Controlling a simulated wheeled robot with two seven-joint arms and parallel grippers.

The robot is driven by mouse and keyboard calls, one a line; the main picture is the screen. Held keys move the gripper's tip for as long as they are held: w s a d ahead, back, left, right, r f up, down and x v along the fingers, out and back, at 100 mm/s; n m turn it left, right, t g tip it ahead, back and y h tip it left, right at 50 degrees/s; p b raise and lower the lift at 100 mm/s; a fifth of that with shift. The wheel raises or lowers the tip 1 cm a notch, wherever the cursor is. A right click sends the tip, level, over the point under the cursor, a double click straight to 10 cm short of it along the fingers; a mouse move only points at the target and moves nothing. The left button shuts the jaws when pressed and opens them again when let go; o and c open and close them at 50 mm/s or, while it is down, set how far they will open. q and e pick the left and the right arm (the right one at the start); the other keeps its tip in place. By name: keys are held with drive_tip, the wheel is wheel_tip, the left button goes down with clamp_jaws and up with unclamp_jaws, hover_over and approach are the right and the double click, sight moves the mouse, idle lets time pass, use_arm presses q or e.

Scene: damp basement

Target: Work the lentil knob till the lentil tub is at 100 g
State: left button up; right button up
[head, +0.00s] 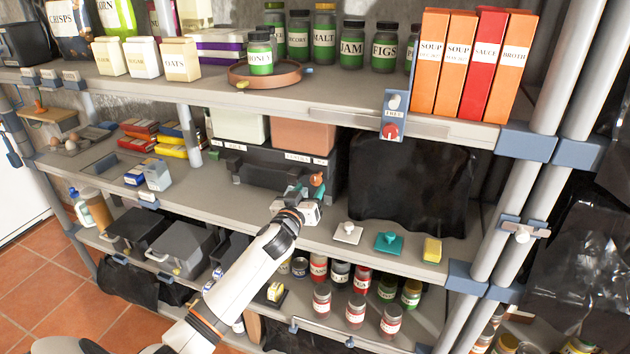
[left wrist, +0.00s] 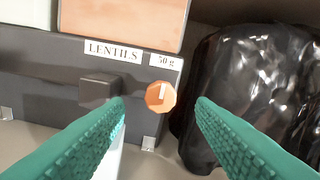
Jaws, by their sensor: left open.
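The orange lentil knob (left wrist: 161,96) has a pale mark on its face and sits on the front of the dark dispenser (left wrist: 40,80), right of its spout block (left wrist: 99,90). Labels above read "LENTILS" and "50 g". The knob also shows in the head view (head: 317,179). My left gripper (left wrist: 160,106) is open, its teal fingers to either side of the knob in the picture; I see no contact. A whitish thing (left wrist: 110,160) below the spout, perhaps the tub, is mostly hidden by a finger. No weight reading is legible. My right gripper is out of view.
A black plastic-wrapped bulk (left wrist: 245,90) stands close right of the dispenser. A white-knobbed plate (head: 347,233), a teal-knobbed plate (head: 388,242) and a yellow block (head: 432,250) lie along the shelf edge to the right. The upper shelf (head: 340,100) overhangs the dispenser.

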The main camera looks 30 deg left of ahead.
sight(315, 182)
use_arm(q)
drive_tip(key=x, duration=0.3)
drive_tip(key=shift+w, duration=0.25)
drive_tip(key=shift+w+a, duration=0.1)
drive_tip(key=shift+w, duration=0.3)
drive_tip(key=c, duration=1)
drive_tip(key=shift+o, duration=0.2)
drive_tip(key=shift+m, duration=0.4)
